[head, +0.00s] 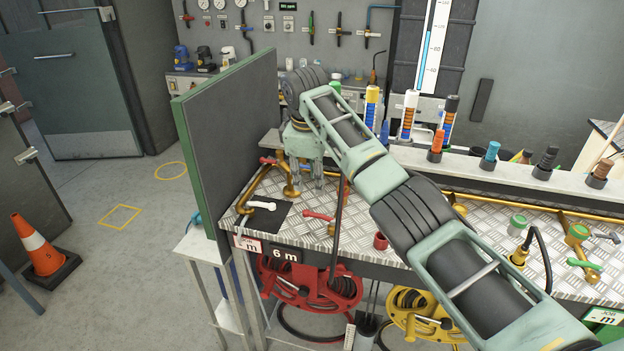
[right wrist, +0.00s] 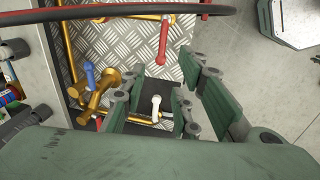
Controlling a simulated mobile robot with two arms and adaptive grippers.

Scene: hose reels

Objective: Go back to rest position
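My right arm reaches in from the right in the head view. Its gripper (head: 306,188) points down over the left end of the metal-plate bench (head: 345,212), next to brass pipework. In the right wrist view the right gripper (right wrist: 168,80) has its fingers spread apart with nothing held between them. A white-handled valve (right wrist: 155,106) shows in the gap between the fingers, below them. The same white handle (head: 262,205) lies left of the gripper in the head view. My left gripper is not in view.
A grey upright panel (head: 235,130) stands close left of the gripper. A red-handled valve (head: 318,215) and a dark hose are near it. A red hose reel (head: 310,290) and a yellow one (head: 425,315) hang below. Open floor with a traffic cone (head: 40,248) lies left.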

